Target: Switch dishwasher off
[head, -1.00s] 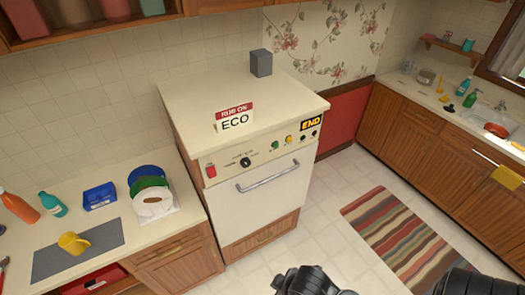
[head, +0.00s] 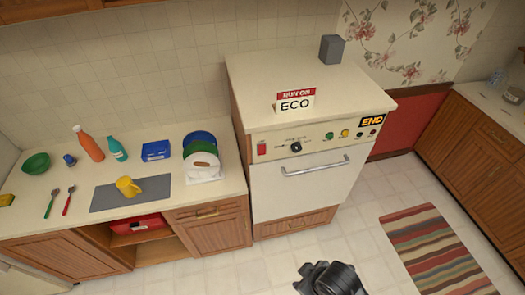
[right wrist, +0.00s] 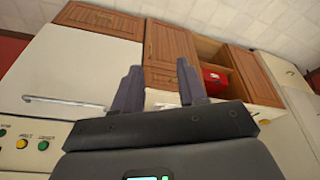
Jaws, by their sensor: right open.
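The white dishwasher (head: 300,185) stands in the middle of the head view with its door shut. Its front panel has a red switch (head: 262,149) at the left, a black dial (head: 296,147), green and yellow buttons (head: 337,134) and a dark END sign (head: 372,121). I cannot tell the switch's position. In the right wrist view, the door (right wrist: 75,70) and part of the panel (right wrist: 30,150) show at the left, with the switch out of view. My right gripper (right wrist: 160,82) is open and empty, apart from the dishwasher. My left gripper is not seen.
A RUN ON ECO card (head: 295,102) and a grey block (head: 331,48) stand on top. The left counter holds a dish rack with plates (head: 203,160), a yellow mug (head: 127,187) and bottles (head: 88,143). A striped rug (head: 430,250) lies right on otherwise clear floor.

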